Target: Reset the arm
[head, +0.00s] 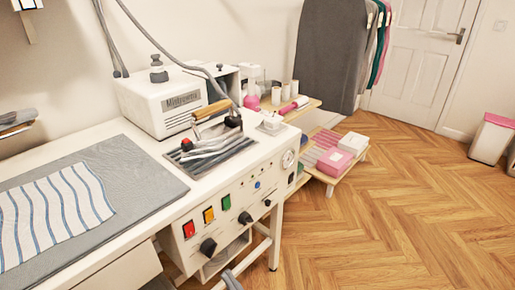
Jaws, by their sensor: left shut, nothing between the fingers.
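A small dark grey part at the bottom edge, below the control panel, looks like the tip of my left gripper (232,281). It is shut with nothing in it, and the rest of that arm is out of the picture. It is apart from the things on the table top. My right gripper is not in view.
The white ironing table (120,262) bears a grey pad (140,200) with striped cloth (50,215), a steam unit (165,102) and an iron with a wooden handle (212,109). A low shelf with boxes (335,162) stands behind.

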